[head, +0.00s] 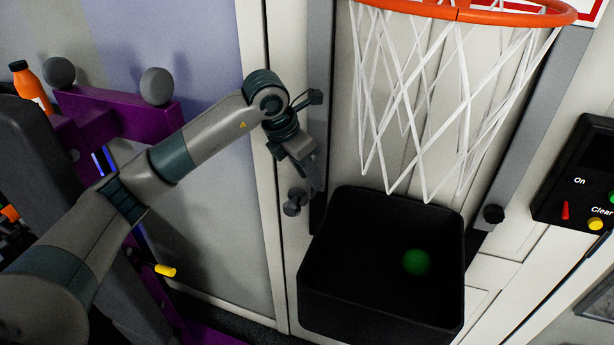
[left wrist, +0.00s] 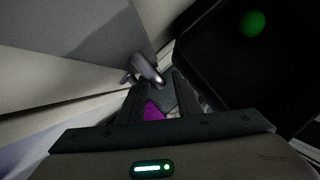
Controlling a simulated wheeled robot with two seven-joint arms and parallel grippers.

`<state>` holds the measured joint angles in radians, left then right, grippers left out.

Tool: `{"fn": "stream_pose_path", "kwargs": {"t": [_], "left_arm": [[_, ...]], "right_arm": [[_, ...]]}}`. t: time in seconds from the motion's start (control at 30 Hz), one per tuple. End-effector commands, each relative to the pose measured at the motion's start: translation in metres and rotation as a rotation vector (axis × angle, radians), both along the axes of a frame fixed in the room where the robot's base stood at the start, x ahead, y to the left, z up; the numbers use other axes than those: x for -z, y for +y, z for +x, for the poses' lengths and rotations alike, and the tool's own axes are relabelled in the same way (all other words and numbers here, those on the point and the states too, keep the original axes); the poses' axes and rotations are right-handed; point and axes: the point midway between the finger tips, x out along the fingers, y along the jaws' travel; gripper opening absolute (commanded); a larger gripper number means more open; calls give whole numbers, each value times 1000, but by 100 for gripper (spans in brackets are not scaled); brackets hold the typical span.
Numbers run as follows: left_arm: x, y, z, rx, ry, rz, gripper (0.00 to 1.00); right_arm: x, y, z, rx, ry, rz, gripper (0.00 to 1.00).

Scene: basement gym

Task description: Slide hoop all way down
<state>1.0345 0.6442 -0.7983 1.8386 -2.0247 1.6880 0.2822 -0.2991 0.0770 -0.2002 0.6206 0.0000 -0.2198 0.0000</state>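The hoop (head: 455,12) is an orange ring with a hanging white net (head: 440,100), at the top right of the head view. It stands in front of a pale panel between two grey upright rails; the left rail (head: 318,60) is beside my left gripper (head: 310,180). The gripper points downward near a dark knob (head: 293,203) low by that rail. In the left wrist view the fingers (left wrist: 157,85) are apart, with a shiny grey knob (left wrist: 148,68) just beyond their tips. I cannot tell whether they touch it. My right gripper is not in view.
A black bin (head: 345,255) holding a green ball (head: 416,262) sits below the net. A control box (head: 585,170) is at right. Purple gym equipment (head: 115,110) and an orange bottle (head: 30,85) are at left.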

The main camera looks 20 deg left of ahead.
Motion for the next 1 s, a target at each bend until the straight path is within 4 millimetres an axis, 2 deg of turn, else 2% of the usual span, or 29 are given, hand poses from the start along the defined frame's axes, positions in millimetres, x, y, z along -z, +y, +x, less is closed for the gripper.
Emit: {"fn": "stream_pose_path", "kwargs": {"t": [0.03,0.2,0.53,0.57,0.67,0.7,1.0], "left_arm": [[7,-3,-1,0,1,0,31],[15,-8,-2,-1,0,0,31],[16,-9,-2,-1,0,0,31],[16,-9,-2,-1,0,0,26],[16,-9,-2,-1,0,0,2],[16,-9,-2,-1,0,0,0],[19,-7,-2,-2,0,0,0]], "right_arm": [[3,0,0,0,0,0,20],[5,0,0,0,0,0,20],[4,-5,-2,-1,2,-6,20],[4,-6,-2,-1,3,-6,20],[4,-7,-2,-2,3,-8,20],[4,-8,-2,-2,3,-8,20],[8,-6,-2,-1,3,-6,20]]}}
